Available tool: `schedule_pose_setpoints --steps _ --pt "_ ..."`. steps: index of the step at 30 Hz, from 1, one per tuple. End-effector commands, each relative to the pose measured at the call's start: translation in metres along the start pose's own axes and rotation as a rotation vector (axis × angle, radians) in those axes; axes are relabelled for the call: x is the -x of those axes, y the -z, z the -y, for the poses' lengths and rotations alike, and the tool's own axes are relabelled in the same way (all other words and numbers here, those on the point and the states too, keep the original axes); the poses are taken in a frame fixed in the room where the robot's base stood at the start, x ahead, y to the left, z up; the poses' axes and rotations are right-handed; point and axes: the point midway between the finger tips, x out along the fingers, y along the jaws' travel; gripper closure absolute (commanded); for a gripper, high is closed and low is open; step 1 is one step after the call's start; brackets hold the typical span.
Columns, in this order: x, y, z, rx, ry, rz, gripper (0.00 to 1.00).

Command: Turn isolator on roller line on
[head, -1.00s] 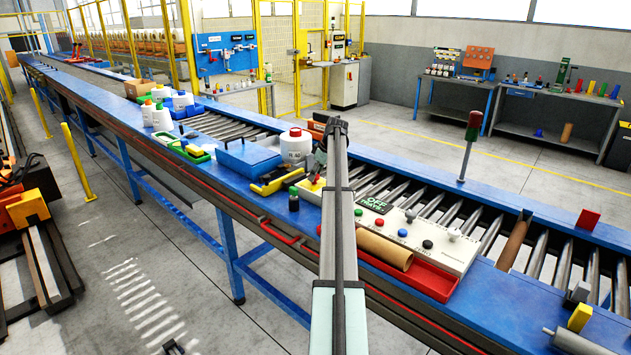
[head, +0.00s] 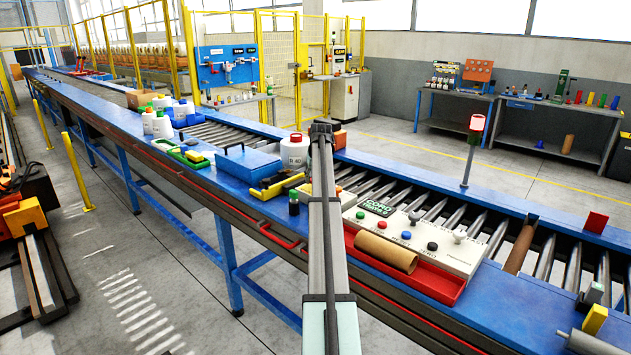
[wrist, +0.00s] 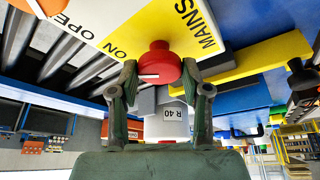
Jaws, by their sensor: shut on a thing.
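In the wrist view the red isolator knob (wrist: 158,60) sits on a yellow and white plate (wrist: 196,28) lettered MAINS and ON. In the head view my arm covers the knob and the fingertips. The control panel (head: 408,238) beside it has a green display (head: 376,208) with white lettering and coloured buttons. The signal lamp (head: 476,128) on its post looks lit, pinkish white with red.
A red tray (head: 440,287) with a cardboard tube (head: 386,252) lies in front of the panel. Rollers (head: 485,222) run behind the panel.

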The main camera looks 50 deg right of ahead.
Motion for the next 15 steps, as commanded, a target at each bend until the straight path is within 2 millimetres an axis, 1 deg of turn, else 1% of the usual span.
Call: schedule_pose_setpoints --steps 6,15 --pt "-0.0017 -0.0016 0.0016 -0.11 -0.045 0.004 0.87" --pt "-0.0012 -0.0015 0.0012 -0.175 -0.072 0.005 0.87"
